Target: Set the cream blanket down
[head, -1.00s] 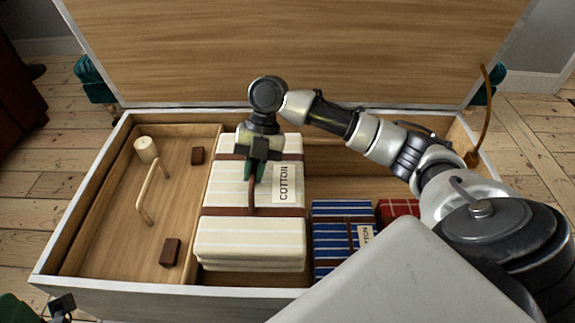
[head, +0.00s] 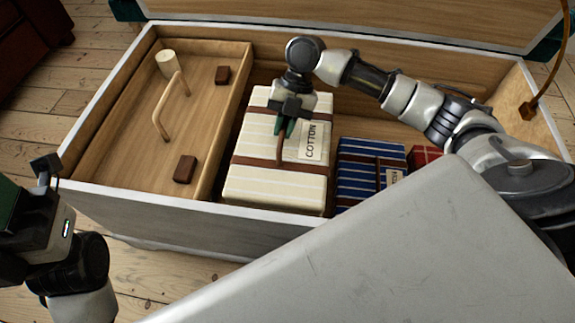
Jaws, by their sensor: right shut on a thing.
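The cream blanket (head: 262,186) is a folded striped bundle with brown straps and a COTTON label. It sits inside the open wooden chest (head: 160,208), between the tray on the left and a blue bundle on the right. The chest's front wall hides its lower part, so I cannot tell if it touches the bottom. My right gripper (head: 284,130) points down over the bundle and is shut on its brown strap handle. My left gripper (head: 42,178) is at the left edge, outside the chest and away from the blanket; its jaws do not show clearly.
A wooden tray (head: 133,135) with a curved handle, a pale cylinder (head: 166,64) and dark blocks fills the chest's left side. A blue striped bundle (head: 356,172) and a red bundle (head: 424,156) lie right of the blanket. The raised lid (head: 330,22) stands behind.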

